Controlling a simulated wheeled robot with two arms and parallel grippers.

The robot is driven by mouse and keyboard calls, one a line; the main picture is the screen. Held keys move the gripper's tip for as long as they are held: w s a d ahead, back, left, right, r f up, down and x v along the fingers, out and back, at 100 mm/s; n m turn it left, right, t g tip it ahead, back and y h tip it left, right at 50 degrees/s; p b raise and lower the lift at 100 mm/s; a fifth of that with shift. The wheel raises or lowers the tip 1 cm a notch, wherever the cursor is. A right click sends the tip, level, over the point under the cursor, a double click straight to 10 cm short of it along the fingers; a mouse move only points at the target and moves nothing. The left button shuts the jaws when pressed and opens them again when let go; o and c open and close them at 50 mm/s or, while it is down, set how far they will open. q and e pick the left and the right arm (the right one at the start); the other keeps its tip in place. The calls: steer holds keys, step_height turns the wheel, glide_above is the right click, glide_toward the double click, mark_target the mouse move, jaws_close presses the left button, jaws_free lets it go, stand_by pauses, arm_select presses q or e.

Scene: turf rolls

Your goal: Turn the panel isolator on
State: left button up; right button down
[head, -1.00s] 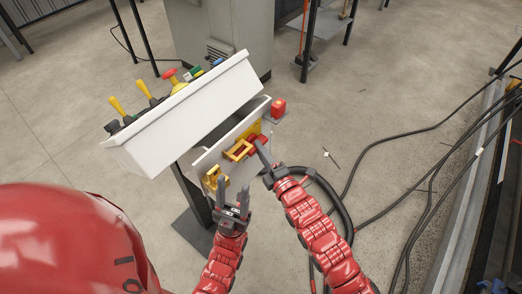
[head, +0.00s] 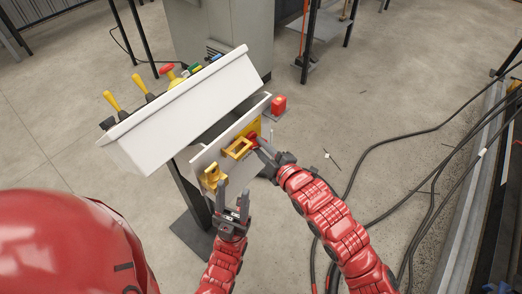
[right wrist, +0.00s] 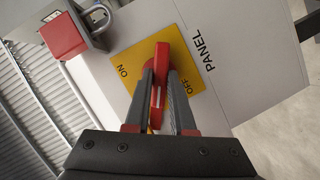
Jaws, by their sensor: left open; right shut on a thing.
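The panel isolator has a red handle (right wrist: 162,62) on a yellow plate (right wrist: 188,62) marked ON and OFF, beside the word PANEL. My right gripper (right wrist: 160,76) is shut on the handle, with its fingers on either side of it. The handle lies between the two marks; I cannot tell its exact setting. In the head view the yellow plate (head: 256,126) is on the white lower panel, and my right gripper (head: 259,146) partly hides the handle. My left gripper (head: 232,201) is open and empty, below a yellow fitting (head: 213,178) on the panel's lower left.
A white sloped console (head: 185,105) with levers and a red button (head: 166,69) overhangs the lower panel. A yellow bracket (head: 238,148) sits left of the handle. Black cables (head: 400,180) run across the floor at right.

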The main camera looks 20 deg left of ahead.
steer(key=m+g+b, duration=0.1)
steer(key=m, duration=0.1)
steer(key=m+g+b, duration=0.1)
steer(key=m+g, duration=0.1)
steer(key=m, duration=0.1)
steer(key=m+g+b, duration=0.1)
steer(key=m+g, duration=0.1)
steer(key=shift+w+d+r+m+b, duration=0.15)
steer(key=shift+w+m+b, duration=0.15)
steer(key=shift+w+m, duration=0.1)
stand_by(0.6)
steer(key=c, duration=0.8)
jaws_free()
steer(key=shift+o, duration=0.2)
steer(key=v, duration=1.7)
steer(key=shift+d, duration=0.4)
steer(key=shift+w+y, duration=0.2)
steer(key=shift+y, duration=0.1)
